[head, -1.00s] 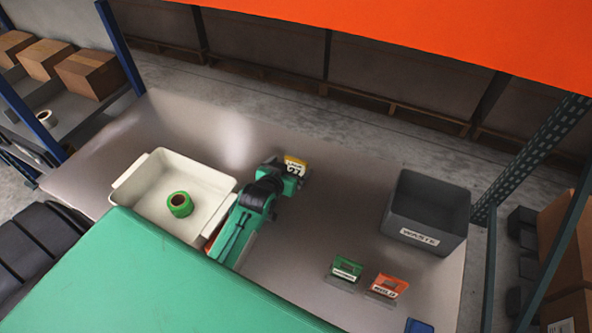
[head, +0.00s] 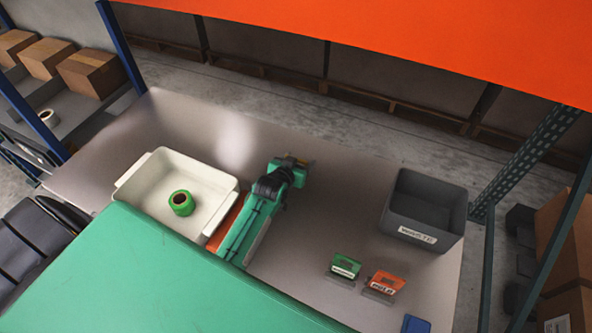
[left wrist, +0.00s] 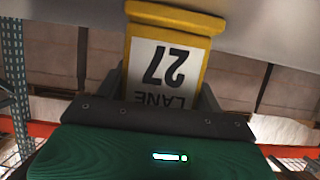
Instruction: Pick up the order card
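A yellow card (left wrist: 168,58) reading LANE 27 fills the middle of the left wrist view, upside down there. My left gripper (left wrist: 165,88) has one dark finger along each side of it, very close to its edges. Whether the fingers press on it I cannot tell. In the head view my left gripper (head: 304,166) is at the mid-back of the table and hides the yellow card almost wholly. A green card (head: 345,267) and an orange card (head: 384,284) stand near the front right. No label naming an order card is readable. My right gripper is out of view.
A cream tray (head: 137,172) with a green roll (head: 181,203) inside stands left of my arm. A dark grey WASTE bin (head: 427,213) stands at the right. A blue object (head: 416,324) lies at the front edge. The table between gripper and bin is clear.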

